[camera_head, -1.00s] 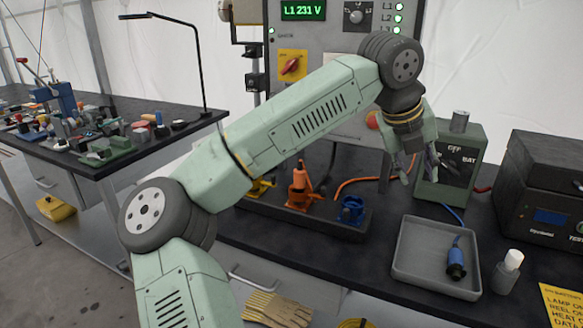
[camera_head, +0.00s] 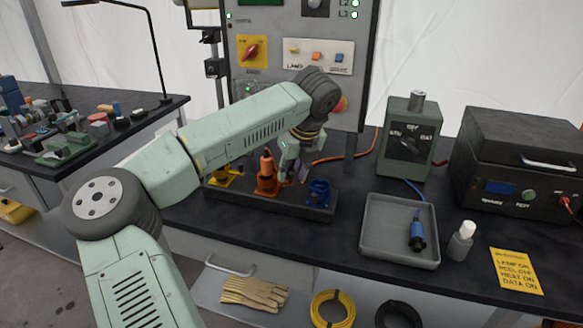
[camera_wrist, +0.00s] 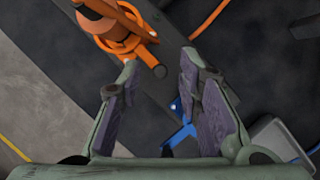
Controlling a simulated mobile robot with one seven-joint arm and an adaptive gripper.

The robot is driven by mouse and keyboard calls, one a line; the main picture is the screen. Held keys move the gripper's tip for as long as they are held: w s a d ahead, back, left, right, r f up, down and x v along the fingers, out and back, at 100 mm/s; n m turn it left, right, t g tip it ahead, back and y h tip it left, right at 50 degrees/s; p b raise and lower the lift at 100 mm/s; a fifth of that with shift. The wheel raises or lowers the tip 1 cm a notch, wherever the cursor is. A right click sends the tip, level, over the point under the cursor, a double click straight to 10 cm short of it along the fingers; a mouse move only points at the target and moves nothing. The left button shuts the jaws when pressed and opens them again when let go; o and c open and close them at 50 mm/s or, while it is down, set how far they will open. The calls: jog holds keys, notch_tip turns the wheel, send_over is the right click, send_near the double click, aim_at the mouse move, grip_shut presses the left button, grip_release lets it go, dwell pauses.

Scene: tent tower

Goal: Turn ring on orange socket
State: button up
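The orange socket (camera_head: 267,177) stands upright in a dark rack (camera_head: 250,202) on the bench, between a yellow socket (camera_head: 224,177) and a blue socket (camera_head: 319,192). In the wrist view the orange socket (camera_wrist: 122,32) is at the top left, with a ring-like band around it and a lever sticking out. My gripper (camera_head: 296,176) is just right of the orange socket in the head view.
An orange cable (camera_head: 350,156) runs behind the rack. A grey tray (camera_head: 372,247) holding a blue connector (camera_head: 417,230) is to the right, with a green box (camera_head: 405,140) behind it. A white bottle (camera_head: 460,242) stands beside the tray.

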jog(key=shift+w+f, duration=0.15)
jog(key=shift+f, duration=0.2)
jog(key=shift+c, duration=0.3)
grip_shut()
